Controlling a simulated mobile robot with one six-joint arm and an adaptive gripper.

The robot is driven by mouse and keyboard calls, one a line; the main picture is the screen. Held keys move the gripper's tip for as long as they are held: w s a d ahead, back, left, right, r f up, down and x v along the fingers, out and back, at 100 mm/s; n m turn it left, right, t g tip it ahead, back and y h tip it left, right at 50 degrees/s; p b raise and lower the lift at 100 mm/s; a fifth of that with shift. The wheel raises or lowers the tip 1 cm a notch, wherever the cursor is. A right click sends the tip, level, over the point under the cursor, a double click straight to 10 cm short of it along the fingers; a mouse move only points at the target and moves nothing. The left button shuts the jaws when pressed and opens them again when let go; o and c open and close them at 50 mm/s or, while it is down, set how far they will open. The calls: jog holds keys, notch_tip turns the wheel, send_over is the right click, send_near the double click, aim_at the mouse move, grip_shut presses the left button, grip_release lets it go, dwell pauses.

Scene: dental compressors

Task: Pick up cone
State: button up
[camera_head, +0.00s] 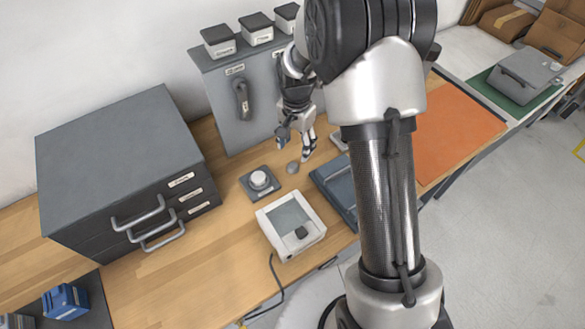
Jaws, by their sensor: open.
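My gripper (294,150) hangs over the wooden workbench (200,280) with its fingers apart and pointing down. A small grey rounded piece (293,168) lies on the bench just below the fingertips. It may be the cone, but it is too small to tell its shape. No gripper finger clearly touches it. To its left a dark square base (256,190) holds a light round knob-like piece (259,179). My arm hides part of the bench to the right.
A grey drawer cabinet (115,150) stands on the left. A white device with a screen (291,226) sits at the front edge. A blue-grey tray (335,186) lies to its right. A grey panel (220,95) with a handle stands behind. An orange mat (450,130) lies right of my arm.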

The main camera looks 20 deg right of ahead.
aim_at(293, 165)
notch_tip(293, 165, down, 4)
jog(key=shift+b, duration=0.4)
jog(key=f, duration=0.1)
jog(key=f+b, duration=0.1)
jog(key=f, duration=0.1)
jog(key=f+b, duration=0.1)
jog(key=f, duration=0.1)
jog(key=shift+w+a+f, duration=0.1)
jog(key=shift+w+a, duration=0.1)
jog(key=shift+a, duration=0.15)
jog(key=c, duration=1.3)
jog(key=shift+r, duration=0.2)
